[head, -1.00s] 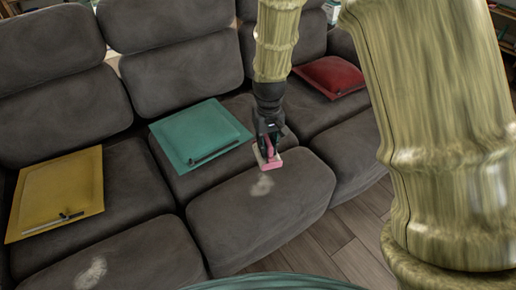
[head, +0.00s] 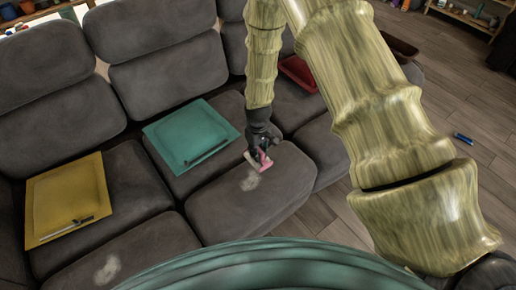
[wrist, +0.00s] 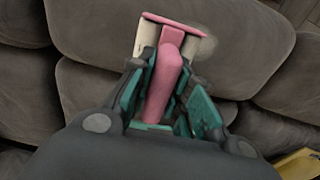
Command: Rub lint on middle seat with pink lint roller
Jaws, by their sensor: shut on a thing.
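My gripper (head: 261,150) is shut on the pink lint roller (head: 265,162), over the front part of the middle seat (head: 240,208). In the wrist view the pink handle (wrist: 168,80) lies between my fingers, with the pale roller head beyond the fingertips. A whitish lint patch (head: 249,181) lies on the middle seat, just left of and below the roller head. In the wrist view the lint (wrist: 208,45) shows faintly beside the head's right edge. I cannot tell whether the roller touches the seat.
A teal tray (head: 190,134) with a dark thin item lies on the seat behind. A yellow tray (head: 66,198) with a pen-like item is at left, and a red one (head: 300,74) at right. Another lint patch (head: 107,268) is on the left seat. A blue item (head: 463,138) lies on the floor.

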